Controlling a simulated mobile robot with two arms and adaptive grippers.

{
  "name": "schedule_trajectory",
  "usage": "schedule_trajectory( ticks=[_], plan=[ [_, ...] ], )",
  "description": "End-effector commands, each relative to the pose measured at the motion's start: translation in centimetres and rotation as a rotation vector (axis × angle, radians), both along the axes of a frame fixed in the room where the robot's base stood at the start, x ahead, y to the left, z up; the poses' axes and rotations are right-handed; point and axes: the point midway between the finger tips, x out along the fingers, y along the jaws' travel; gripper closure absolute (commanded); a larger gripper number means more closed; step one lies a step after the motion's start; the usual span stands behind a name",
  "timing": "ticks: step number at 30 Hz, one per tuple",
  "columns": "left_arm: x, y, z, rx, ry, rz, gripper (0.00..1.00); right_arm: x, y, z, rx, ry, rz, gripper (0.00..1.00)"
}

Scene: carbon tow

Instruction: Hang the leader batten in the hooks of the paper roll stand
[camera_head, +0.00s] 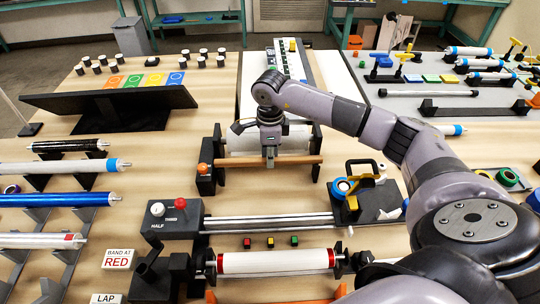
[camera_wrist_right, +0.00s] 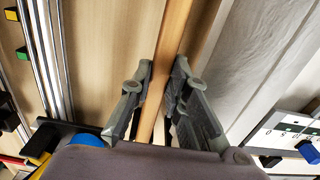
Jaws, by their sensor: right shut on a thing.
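The leader batten (camera_head: 300,160) is a light wooden bar lying level across the front of the paper roll stand. The black stand (camera_head: 207,183) holds a wide white paper roll (camera_head: 240,142) just behind the batten. My right gripper (camera_head: 270,160) comes down from above and is shut on the batten near its middle. In the right wrist view the batten (camera_wrist_right: 174,40) runs between the two fingers of the gripper (camera_wrist_right: 158,85), with the white paper (camera_wrist_right: 262,60) to its right. The batten's ends are close to the stand's side posts; I cannot tell whether they sit in the hooks. My left gripper is out of view.
In front are metal rails (camera_head: 270,221) with a black end block (camera_head: 178,218), and a red-ended white roller (camera_head: 275,263). A black tool holder (camera_head: 375,203) with blue tape stands at right. A black tilted panel (camera_head: 105,102) is at left.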

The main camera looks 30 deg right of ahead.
Motion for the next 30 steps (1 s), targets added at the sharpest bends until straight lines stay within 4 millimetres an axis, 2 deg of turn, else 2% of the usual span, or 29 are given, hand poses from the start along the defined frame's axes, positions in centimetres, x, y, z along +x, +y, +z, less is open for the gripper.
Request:
schedule_trajectory(
  ticks=[8, 9, 19, 30],
  plan=[
    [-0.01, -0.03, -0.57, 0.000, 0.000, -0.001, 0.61, 0.01, -0.02, -0.64, 0.000, 0.000, 0.000, 1.00],
    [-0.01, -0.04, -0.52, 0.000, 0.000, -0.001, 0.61, 0.01, -0.02, -0.58, 0.000, 0.000, 0.000, 0.83],
    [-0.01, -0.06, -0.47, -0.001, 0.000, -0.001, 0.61, 0.00, -0.02, -0.55, 0.000, 0.000, 0.000, 0.61],
    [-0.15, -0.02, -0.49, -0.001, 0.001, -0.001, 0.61, 0.04, -0.01, -0.11, 0.000, -0.001, 0.000, 0.60]
  ],
)
